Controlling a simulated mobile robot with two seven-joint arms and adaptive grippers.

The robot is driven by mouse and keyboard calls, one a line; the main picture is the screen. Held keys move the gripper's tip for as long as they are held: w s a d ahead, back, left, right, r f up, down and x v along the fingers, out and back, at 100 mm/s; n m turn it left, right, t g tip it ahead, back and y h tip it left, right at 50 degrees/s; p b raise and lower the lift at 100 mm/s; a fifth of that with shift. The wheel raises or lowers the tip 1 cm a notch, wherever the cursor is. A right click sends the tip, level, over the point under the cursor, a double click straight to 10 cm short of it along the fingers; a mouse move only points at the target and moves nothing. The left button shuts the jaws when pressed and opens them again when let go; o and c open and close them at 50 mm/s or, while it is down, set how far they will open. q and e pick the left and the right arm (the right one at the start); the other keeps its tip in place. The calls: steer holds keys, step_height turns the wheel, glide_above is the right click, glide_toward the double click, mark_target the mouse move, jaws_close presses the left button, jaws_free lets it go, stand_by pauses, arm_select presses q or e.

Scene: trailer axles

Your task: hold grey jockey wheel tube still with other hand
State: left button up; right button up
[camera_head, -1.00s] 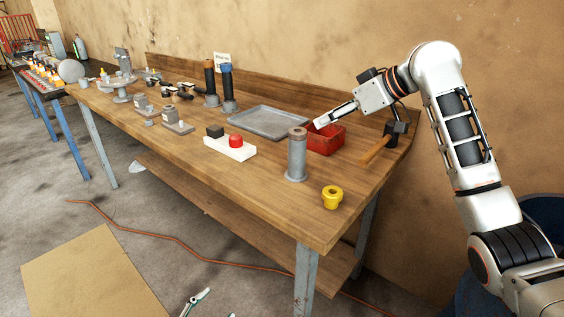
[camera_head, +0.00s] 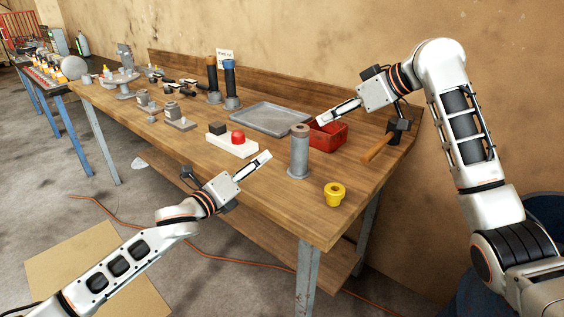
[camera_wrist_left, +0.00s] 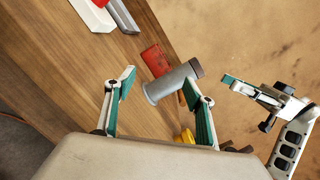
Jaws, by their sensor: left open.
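The grey jockey wheel tube (camera_head: 299,154) stands upright on its round flange near the right end of the wooden workbench, with a brownish top. My left gripper (camera_head: 264,158) is open, just left of the tube and apart from it. In the left wrist view the tube (camera_wrist_left: 170,84) lies beyond and between the spread fingers of my left gripper (camera_wrist_left: 160,88). My right gripper (camera_head: 322,121) is above the left edge of the red bin, behind the tube. Its fingers look close together, but whether it is shut cannot be made out.
A red bin (camera_head: 330,135) stands behind the tube, a yellow flanged part (camera_head: 335,194) in front right. A hammer (camera_head: 380,146) lies at the right. A grey tray (camera_head: 268,119) and a white block with red button (camera_head: 232,146) are to the left.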

mark_target(294, 154)
arm_select(q)
steer(key=d+m, duration=0.2)
steer(key=m, duration=0.1)
steer(key=w+d+m+h, duration=0.1)
steer(key=d+m, duration=0.1)
steer(key=m, duration=0.1)
steer(key=d+m+g, duration=0.1)
steer(key=d+m, duration=0.1)
steer(key=m, duration=0.1)
steer(key=shift+w+d+r, duration=0.2)
steer(key=shift+d+r, duration=0.1)
steer(key=shift+w+d+m+h, duration=0.2)
steer(key=shift+d+m+h, duration=0.15)
steer(key=shift+m, duration=0.35)
steer(key=shift+x, duration=3.8)
steer(key=shift+s+f, duration=0.1)
steer(key=shift+f, duration=0.05)
jaws_close()
steer(key=c, duration=1.2)
jaws_free()
steer(key=shift+c, duration=1.4)
